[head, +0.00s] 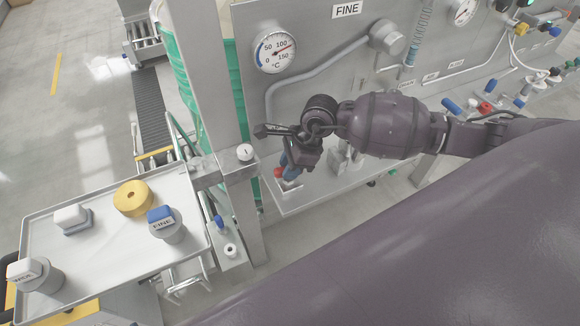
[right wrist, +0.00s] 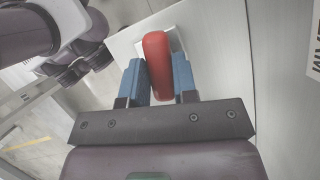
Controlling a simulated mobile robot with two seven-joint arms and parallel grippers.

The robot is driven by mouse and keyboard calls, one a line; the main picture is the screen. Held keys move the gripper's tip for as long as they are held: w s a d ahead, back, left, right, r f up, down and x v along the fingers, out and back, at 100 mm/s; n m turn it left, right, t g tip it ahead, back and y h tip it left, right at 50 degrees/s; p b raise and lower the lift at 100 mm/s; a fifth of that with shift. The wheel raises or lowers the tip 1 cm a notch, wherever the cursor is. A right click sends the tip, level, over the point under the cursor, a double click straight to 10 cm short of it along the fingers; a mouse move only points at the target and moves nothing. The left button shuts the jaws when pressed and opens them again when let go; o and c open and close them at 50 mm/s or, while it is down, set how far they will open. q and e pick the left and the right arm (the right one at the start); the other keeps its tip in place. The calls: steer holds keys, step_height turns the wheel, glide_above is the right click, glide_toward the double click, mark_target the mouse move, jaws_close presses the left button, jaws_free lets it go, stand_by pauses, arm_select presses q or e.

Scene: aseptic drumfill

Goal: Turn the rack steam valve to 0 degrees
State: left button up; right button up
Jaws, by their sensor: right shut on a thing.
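A red valve handle (right wrist: 157,62) stands upright between the blue finger pads of my right gripper (right wrist: 159,80) in the right wrist view, over a pale plate. In the head view my right gripper (head: 285,171) is low at the left end of the grey panel. A small red part of the handle (head: 279,172) shows beside its blue fingers; the rest is hidden. The gripper is shut on the handle. No label naming this valve is readable, and its angle cannot be told from the head view. My left gripper is not in view.
The grey panel (head: 330,85) carries a temperature gauge (head: 274,50) and a pipe close above my right gripper. A steel post (head: 215,80) stands just left of it. A tray (head: 100,270) with a yellow roll (head: 133,198) and capped containers is at lower left. Other red and blue handles (head: 485,108) are to the right.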

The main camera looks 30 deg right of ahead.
steer(key=m+t+b, duration=0.1)
steer(key=m, duration=0.1)
steer(key=shift+s+f+m, duration=0.1)
steer(key=shift+m, duration=0.3)
steer(key=m+t+h, duration=0.1)
steer(key=m, duration=0.1)
steer(key=m+b, duration=0.1)
steer(key=m, duration=0.2)
steer(key=shift+a+t+h, duration=0.15)
steer(key=shift+t+h, duration=0.25)
steer(key=m+h, duration=0.1)
steer(key=m, duration=0.1)
steer(key=m+b, duration=0.1)
steer(key=m, duration=0.2)
steer(key=shift+t+h, duration=0.3)
steer(key=shift+h, duration=0.1)
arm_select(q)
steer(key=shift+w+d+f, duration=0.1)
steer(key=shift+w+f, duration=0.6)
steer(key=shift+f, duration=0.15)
arm_select(e)
steer(key=shift+m+h, duration=0.4)
steer(key=shift+m, duration=0.8)
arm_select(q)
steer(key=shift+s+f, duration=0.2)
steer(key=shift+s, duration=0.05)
